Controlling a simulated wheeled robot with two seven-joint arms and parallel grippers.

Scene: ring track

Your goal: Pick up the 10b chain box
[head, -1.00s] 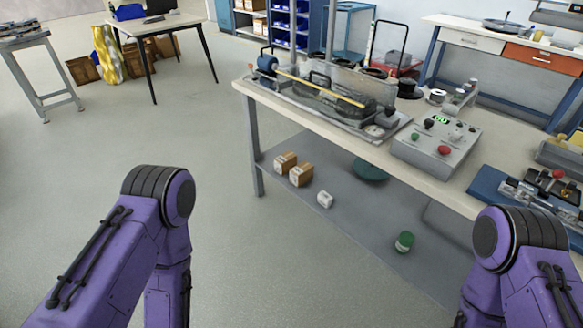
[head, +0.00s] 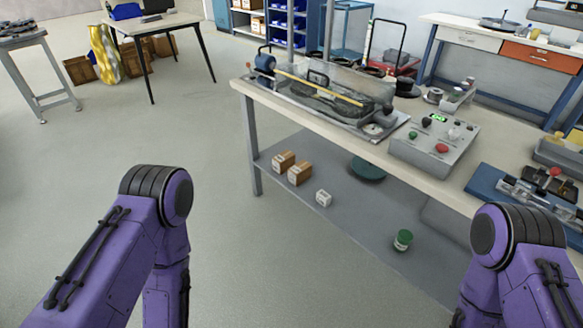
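Two small brown boxes with white labels, one (head: 283,161) behind the other (head: 300,173), stand on the grey lower shelf (head: 345,222) of the workbench. A small white box (head: 323,198) stands to their right on the same shelf. The print is too small to read, so I cannot tell which one is the 10b chain box. My two purple arms show at the lower left and lower right. Both grippers are out of the picture, and neither arm touches a box.
The workbench top (head: 300,125) carries a ring track under a clear cover and a control box (head: 434,143) with knobs. A green-lidded jar (head: 403,240) and a dark green round thing (head: 368,168) are on the shelf. The floor left of the bench is clear.

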